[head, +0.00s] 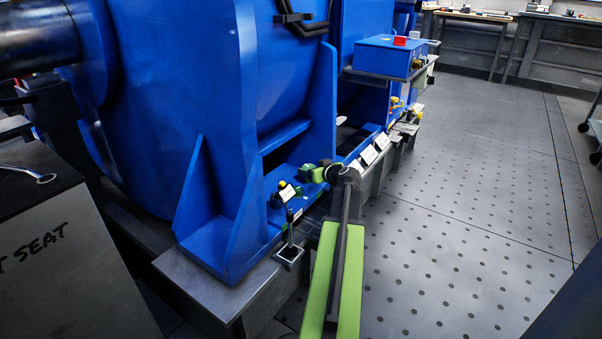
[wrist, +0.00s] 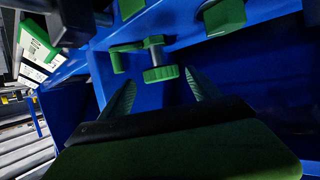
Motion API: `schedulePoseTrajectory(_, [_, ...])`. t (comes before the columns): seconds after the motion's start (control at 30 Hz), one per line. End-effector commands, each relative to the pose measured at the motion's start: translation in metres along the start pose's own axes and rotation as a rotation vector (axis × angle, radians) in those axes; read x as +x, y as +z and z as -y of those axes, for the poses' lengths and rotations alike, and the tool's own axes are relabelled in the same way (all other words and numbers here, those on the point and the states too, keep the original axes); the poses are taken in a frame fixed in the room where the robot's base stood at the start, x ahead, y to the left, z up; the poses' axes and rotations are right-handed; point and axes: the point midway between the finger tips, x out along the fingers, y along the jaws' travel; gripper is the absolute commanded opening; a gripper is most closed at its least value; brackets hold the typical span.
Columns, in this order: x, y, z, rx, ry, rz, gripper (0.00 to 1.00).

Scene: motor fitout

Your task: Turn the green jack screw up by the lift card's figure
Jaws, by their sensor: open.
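The green jack screw (wrist: 160,74) shows in the wrist view as a ribbed green knob on a grey shank, against the blue frame. My gripper (wrist: 162,86) is open, with one jaw on each side just short of the knob; I cannot tell whether either jaw touches it. In the head view my gripper (head: 322,171) is at the foot of the blue machine, and the jack screw cannot be made out clearly behind it. A white card with a green band (wrist: 38,48) is at the left in the wrist view; its print is too small to read.
Green blocks (wrist: 225,15) sit close above the knob, and a green tab (wrist: 118,60) is left of it. White cards (head: 369,154) stand on the ledge beside my arm. A small black stand (head: 289,253) is near the blue foot.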

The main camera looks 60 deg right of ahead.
Motion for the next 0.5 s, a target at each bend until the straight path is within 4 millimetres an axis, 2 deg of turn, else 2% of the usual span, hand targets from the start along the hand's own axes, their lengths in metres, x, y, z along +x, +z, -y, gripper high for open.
schedulePoseTrajectory(0.07, [0.0062,0.0025,-0.0033,0.000,0.001,0.000,0.72])
schedulePoseTrajectory(0.33, [0.0066,0.0010,-0.0019,0.000,-0.001,0.000,0.70])
schedulePoseTrajectory(0.5, [0.0058,0.0014,-0.0039,0.001,0.001,0.000,0.48])
